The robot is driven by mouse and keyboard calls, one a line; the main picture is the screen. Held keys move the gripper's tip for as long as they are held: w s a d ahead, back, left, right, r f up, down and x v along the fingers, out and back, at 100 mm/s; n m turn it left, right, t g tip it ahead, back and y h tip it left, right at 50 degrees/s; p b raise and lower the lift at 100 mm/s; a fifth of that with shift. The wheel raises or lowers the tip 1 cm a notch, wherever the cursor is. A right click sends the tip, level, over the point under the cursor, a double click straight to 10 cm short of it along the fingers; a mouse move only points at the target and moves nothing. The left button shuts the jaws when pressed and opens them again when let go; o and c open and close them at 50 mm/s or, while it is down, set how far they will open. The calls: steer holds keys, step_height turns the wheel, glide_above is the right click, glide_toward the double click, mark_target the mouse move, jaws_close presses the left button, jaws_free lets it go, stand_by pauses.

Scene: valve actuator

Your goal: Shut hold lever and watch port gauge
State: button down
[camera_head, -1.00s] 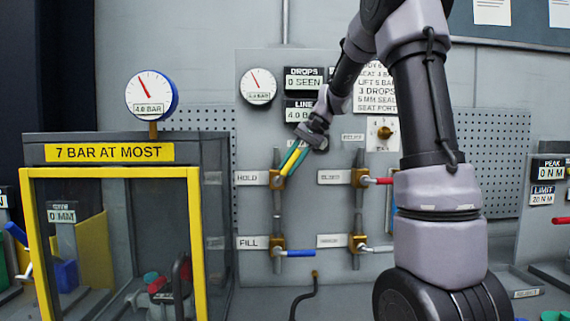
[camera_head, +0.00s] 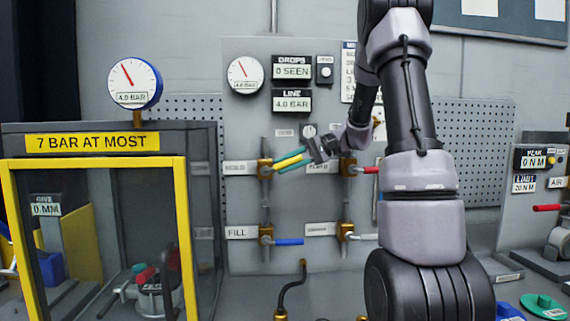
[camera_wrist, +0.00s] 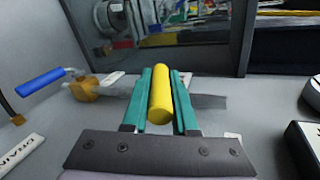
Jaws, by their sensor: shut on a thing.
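The hold lever (camera_head: 288,162) is a yellow handle on the brass valve beside the HOLD label. It points right and slightly up from the valve. My gripper (camera_head: 284,161) has its teal fingers closed around it. In the wrist view the yellow lever (camera_wrist: 160,95) lies between the two teal fingers. A round white gauge (camera_head: 134,83) with a blue side stands above the yellow-framed cage, and a second gauge (camera_head: 245,72) is on the panel. Both show 4.0 BAR with a red needle. I cannot read which is the port gauge.
The LINE display (camera_head: 291,102) reads 4.0 BAR and DROPS (camera_head: 291,70) reads 0 SEEN. A blue lever (camera_head: 289,242) lies level by FILL below. A red lever (camera_head: 370,170) sits to the right, partly behind my arm. The yellow-framed cage (camera_head: 95,163) stands left.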

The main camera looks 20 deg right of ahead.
stand_by(0.3)
steer(key=c, duration=0.7)
jaws_free()
steer(key=shift+d, duration=0.1)
steer(key=v, duration=1)
steer(key=shift+s+d+r, duration=0.1)
steer(key=shift+d+r, duration=0.05)
steer(key=shift+d, duration=0.1)
